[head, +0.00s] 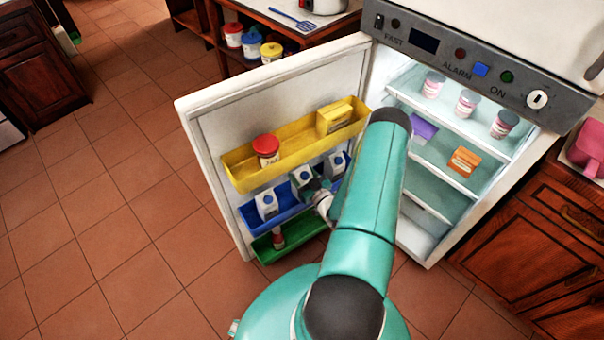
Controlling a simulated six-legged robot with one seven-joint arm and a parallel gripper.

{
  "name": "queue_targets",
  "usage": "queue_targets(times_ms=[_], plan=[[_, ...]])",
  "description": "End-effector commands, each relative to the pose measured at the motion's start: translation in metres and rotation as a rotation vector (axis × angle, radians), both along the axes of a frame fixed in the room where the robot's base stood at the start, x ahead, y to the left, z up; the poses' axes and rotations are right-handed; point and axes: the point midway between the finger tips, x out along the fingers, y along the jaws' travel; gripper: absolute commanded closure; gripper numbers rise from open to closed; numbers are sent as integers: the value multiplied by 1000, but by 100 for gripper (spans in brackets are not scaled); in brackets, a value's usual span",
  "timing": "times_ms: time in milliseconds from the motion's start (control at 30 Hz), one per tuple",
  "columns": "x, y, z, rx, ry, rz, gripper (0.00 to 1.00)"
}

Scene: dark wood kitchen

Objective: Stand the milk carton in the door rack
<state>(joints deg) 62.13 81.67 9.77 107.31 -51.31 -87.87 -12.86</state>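The fridge door (215,120) stands open and carries a yellow rack (290,151), a blue rack (287,215) below it and a green rack (300,236) lowest. Three white-and-blue milk cartons show at the blue rack: a left one (266,205), a middle one (301,180) and a right one (335,166). All look upright. My gripper (312,184) is at the right side of the middle carton, very near or touching it. The fingers are small and partly hidden, so I cannot tell whether they grip it. My arm hides part of the blue rack's right end.
The yellow rack above holds a red-lidded jar (266,150) and a yellow box (335,117). A small bottle (278,238) stands in the green rack. Fridge shelves hold several tubs (467,102), a purple pack (422,130) and an orange box (464,161). The tiled floor at left is clear.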

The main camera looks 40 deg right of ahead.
Motion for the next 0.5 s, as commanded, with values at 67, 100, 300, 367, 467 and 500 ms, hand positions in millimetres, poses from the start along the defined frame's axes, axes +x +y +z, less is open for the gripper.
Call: queue_targets(times_ms=[67, 100, 300, 367, 467, 500], plan=[[0, 0, 0, 0, 0, 0, 30], [0, 0, 0, 0, 0, 0, 22], [0, 0, 0, 0, 0, 0, 22], [0, 0, 0, 0, 0, 0, 22], [0, 0, 4, 0, -1, 0, 22], [0, 0, 6, 0, -1, 0, 22]])
